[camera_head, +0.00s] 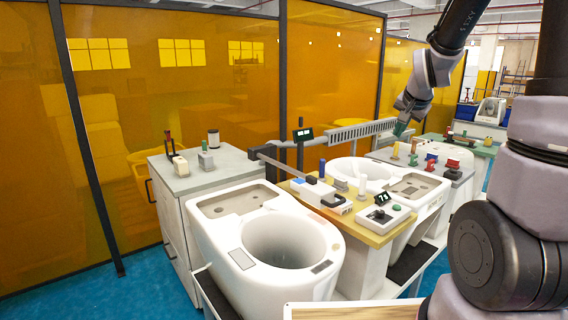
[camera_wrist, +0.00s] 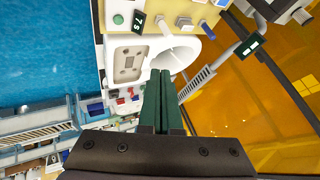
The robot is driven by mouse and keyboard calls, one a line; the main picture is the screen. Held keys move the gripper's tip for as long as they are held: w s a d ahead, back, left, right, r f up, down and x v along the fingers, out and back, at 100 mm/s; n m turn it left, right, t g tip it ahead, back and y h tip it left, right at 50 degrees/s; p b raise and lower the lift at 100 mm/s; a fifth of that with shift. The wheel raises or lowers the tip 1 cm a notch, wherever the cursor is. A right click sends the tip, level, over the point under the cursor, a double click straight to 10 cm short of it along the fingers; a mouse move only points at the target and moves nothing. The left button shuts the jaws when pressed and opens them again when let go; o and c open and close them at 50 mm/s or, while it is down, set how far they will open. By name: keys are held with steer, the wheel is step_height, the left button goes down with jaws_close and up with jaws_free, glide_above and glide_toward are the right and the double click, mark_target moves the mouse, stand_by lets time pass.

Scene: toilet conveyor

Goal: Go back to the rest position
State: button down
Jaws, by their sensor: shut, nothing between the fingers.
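My gripper (camera_head: 401,127) hangs in the air at the end of my arm, above the far part of the workbench line in the head view. In the wrist view its two dark green fingers (camera_wrist: 161,92) lie side by side, shut with nothing between them. Below it in the head view are a white toilet body (camera_head: 361,170) and a tabletop with small coloured parts (camera_head: 430,165). I see no contact between the gripper and these things.
A large white toilet body (camera_head: 215,245) stands nearest me. A wooden table (camera_head: 375,238) with a control box (camera_head: 383,215) stands beside it. A grey cabinet (camera_head: 180,180) is at the left. Amber panels (camera_head: 200,110) line the back. Blue floor (camera_head: 75,290) is free at front left.

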steer(key=s+a+r+n+y, duration=0.1)
steer(key=s+a+r, duration=0.2)
steer(key=s, duration=0.5)
steer(key=s+a+r+n, duration=0.2)
steer(key=s+a+r, duration=0.1)
steer(key=s, duration=0.5)
steer(key=s+a+r+n+y, duration=0.1)
steer(key=s+a+r, duration=0.2)
steer(key=s, duration=0.5)
steer(key=shift+s+r+n+g+y, duration=0.3)
steer(key=shift+r+n+g, duration=0.1)
steer(key=shift+r, duration=0.3)
